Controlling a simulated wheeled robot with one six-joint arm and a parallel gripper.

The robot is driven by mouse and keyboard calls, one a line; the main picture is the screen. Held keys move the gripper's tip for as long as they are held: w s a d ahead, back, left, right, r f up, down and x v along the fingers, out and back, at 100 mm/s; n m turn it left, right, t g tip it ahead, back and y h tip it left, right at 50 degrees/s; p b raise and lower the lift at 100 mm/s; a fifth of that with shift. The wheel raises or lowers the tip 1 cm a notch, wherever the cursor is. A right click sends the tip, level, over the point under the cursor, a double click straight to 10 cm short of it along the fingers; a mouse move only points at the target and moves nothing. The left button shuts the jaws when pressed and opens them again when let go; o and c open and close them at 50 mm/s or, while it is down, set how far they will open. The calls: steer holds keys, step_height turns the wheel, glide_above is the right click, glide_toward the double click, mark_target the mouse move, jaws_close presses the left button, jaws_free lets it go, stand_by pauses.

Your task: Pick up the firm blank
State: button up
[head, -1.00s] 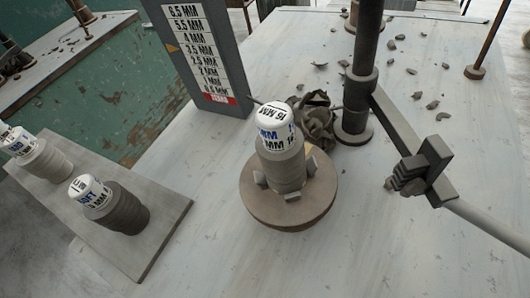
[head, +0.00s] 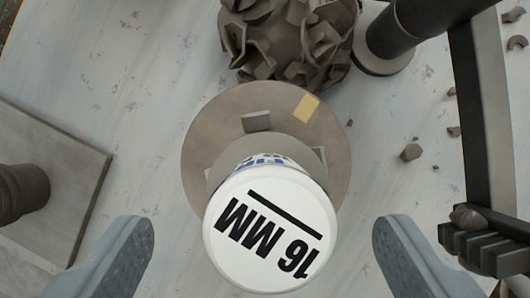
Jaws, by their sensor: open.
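The firm blank (head: 265,232) stands upright on a round brown wheel head (head: 210,125). Its white top reads "16 MM", and part of a blue label shows on its side. The camera looks down on it, so most of its grey body is hidden under the top. My gripper (head: 265,225) is open, with one grey finger to the left of the blank and one to the right. Gaps show between the fingers and the blank.
A clump of clay trimmings (head: 290,40) sits just behind the wheel head. A dark post (head: 420,30) and a jointed arm with a clamp (head: 485,240) stand at the right. A grey board (head: 60,170) with another dark blank (head: 22,190) is at the left. Clay scraps (head: 411,152) lie on the pale table.

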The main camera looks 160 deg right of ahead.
steer(key=x, duration=0.5)
steer(key=shift+d, duration=0.1)
steer(key=shift+r, duration=0.15)
steer(key=c, duration=1.5)
steer(key=shift+o, duration=0.2)
steer(key=shift+r, duration=0.1)
